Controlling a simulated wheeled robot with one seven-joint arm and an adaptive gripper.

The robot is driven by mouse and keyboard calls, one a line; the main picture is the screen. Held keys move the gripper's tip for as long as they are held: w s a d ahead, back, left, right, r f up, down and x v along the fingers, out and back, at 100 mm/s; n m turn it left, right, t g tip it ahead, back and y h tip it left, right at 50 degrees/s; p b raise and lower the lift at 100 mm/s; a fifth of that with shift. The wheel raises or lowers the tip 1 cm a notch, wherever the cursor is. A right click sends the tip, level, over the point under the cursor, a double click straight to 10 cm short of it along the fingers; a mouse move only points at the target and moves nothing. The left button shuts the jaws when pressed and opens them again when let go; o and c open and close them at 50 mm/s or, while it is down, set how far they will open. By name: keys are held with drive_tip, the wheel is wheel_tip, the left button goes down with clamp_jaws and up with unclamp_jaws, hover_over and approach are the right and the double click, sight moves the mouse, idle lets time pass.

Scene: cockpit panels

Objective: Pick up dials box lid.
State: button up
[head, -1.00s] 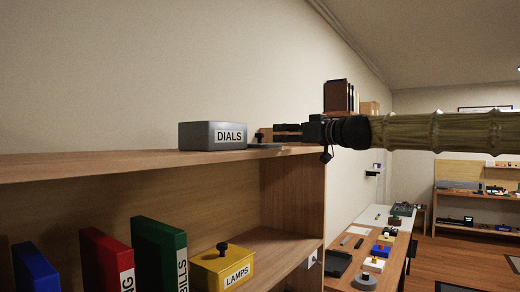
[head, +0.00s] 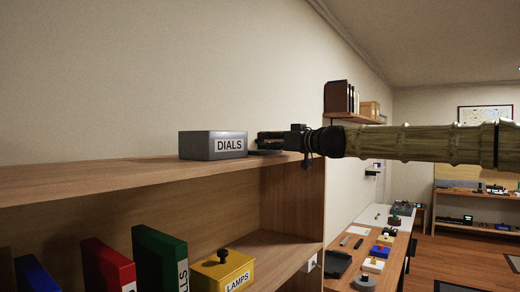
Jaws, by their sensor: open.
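The grey DIALS box (head: 212,146) stands on the top shelf board, its label facing front. The dials box lid (head: 266,153) is a thin dark grey plate lying flat on the shelf just right of the box, near the board's right end. My gripper (head: 262,142) reaches in level from the right and is directly over the lid, close to the box's right side. Its dark fingers cover the lid's knob. I cannot tell whether they touch the knob. The gripper is open.
The wooden top shelf (head: 120,172) is bare left of the box. Below it are blue, red and green (head: 158,258) binders and a yellow LAMPS box (head: 222,270) with a black knob. A wall shelf with books (head: 338,97) is behind my arm.

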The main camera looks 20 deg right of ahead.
sight(263, 141)
drive_tip(key=shift+p+x, duration=0.8)
drive_tip(key=shift+x, duration=1)
drive_tip(key=shift+s, duration=0.1)
drive_tip(key=c, duration=1.1)
